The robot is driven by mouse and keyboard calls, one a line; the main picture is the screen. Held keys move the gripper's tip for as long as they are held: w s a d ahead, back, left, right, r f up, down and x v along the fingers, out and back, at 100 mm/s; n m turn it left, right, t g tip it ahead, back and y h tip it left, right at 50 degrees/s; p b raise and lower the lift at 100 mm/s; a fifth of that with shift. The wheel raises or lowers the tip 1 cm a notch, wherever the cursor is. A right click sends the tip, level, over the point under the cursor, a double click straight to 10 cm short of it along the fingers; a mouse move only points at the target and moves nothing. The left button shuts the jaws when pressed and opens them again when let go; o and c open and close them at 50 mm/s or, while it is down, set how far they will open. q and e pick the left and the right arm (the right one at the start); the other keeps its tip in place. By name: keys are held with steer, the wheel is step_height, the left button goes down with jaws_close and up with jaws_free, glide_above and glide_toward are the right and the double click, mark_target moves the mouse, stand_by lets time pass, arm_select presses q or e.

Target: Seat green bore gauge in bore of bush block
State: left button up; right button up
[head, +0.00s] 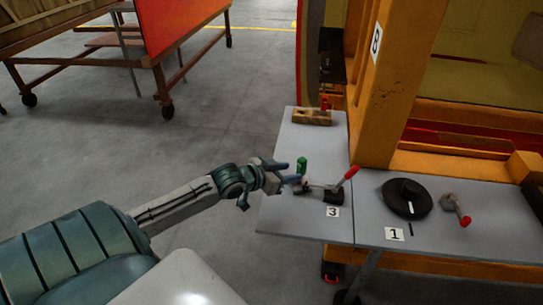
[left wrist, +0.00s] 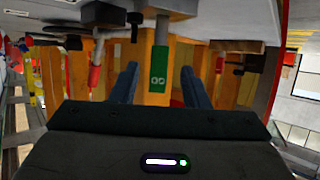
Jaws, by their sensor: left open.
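The green bore gauge (head: 301,166) stands upright near the left edge of the grey table, by the number 3 label. In the left wrist view, which looks upside down, its green handle (left wrist: 158,78) lies between my two blue fingers, with a gap on each side. My left gripper (head: 284,172) is open around the handle, not closed on it. A grey metal part (left wrist: 160,30) joins the handle's table-side end. A small dark block (head: 302,187) sits below the gauge in the head view; whether the gauge is in its bore cannot be told. My right gripper is not in view.
A red-handled clamp (head: 346,180) stands just right of the gauge. A wooden block (head: 311,117) lies at the back of the table (head: 285,214). A black disc (head: 407,200) and another red-handled part (head: 456,208) are further right. An orange post (head: 388,100) rises behind.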

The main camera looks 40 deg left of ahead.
arm_select(q)
steer(key=p+v, duration=0.3)
steer(key=v, duration=0.3)
steer(key=shift+s, duration=0.15)
stand_by(0.6)
